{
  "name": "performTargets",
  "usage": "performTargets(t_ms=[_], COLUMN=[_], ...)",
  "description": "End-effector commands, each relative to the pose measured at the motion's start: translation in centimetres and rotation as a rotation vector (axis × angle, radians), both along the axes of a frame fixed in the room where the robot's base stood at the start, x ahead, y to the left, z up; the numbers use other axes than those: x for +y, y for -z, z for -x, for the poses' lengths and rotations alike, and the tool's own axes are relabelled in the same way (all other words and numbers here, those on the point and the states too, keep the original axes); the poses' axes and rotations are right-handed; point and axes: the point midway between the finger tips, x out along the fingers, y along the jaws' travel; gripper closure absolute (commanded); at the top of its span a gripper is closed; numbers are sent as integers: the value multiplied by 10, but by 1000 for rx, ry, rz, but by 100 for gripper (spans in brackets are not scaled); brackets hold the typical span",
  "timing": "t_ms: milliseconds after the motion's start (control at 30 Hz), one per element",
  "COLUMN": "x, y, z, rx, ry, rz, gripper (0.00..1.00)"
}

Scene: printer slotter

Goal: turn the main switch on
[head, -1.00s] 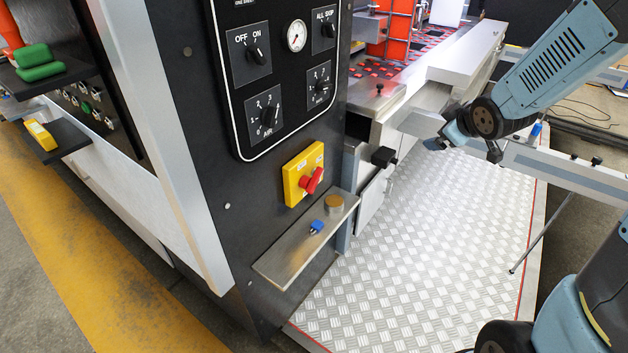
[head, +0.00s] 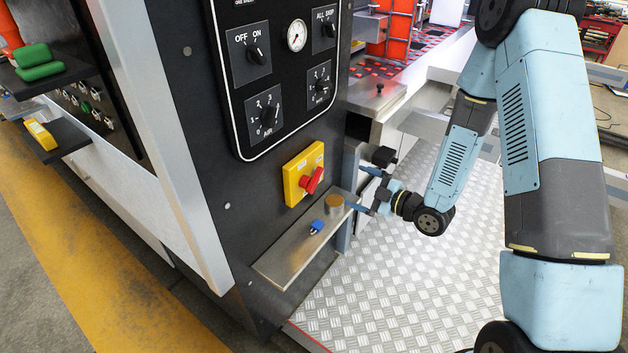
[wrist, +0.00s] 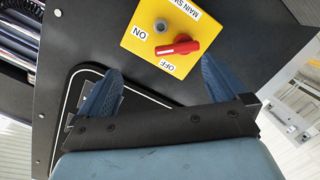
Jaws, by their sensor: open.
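The main switch is a red rotary handle (head: 312,181) on a yellow box (head: 291,190) on the dark machine panel. In the wrist view the red handle (wrist: 177,48) lies nearly level across the yellow plate (wrist: 150,30), which carries ON, OFF and MAIN SWITCH labels. Which label the handle marks is not clear. My gripper (head: 358,190) is open and empty, to the right of the switch, its fingers pointing left toward the panel. In the wrist view the blue fingertips of my gripper (wrist: 160,68) stand apart, and the handle appears beyond them, between their lines, untouched.
A metal shelf (head: 285,257) juts out below the switch, with a blue padlock (head: 317,227) and a brass-coloured cylinder (head: 334,205) on it, close to the lower finger. A black block (head: 383,156) sits just above my gripper. Checker-plate floor (head: 400,290) is open below.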

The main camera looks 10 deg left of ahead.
Motion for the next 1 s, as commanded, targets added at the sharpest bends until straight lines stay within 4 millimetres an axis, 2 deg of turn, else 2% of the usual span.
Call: performTargets(t_ms=[33, 200, 367, 567, 1000], x=[4, 10, 13, 31, 101], y=[7, 16, 18, 18, 17], z=[7, 23, 28, 21, -8], rx=[0, -17, -25, -28, -27], ry=[-17, -51, -61, -63, -62], rz=[-31, -113, -144, -147, -146], gripper=[0, 0, 0, 0, 0])
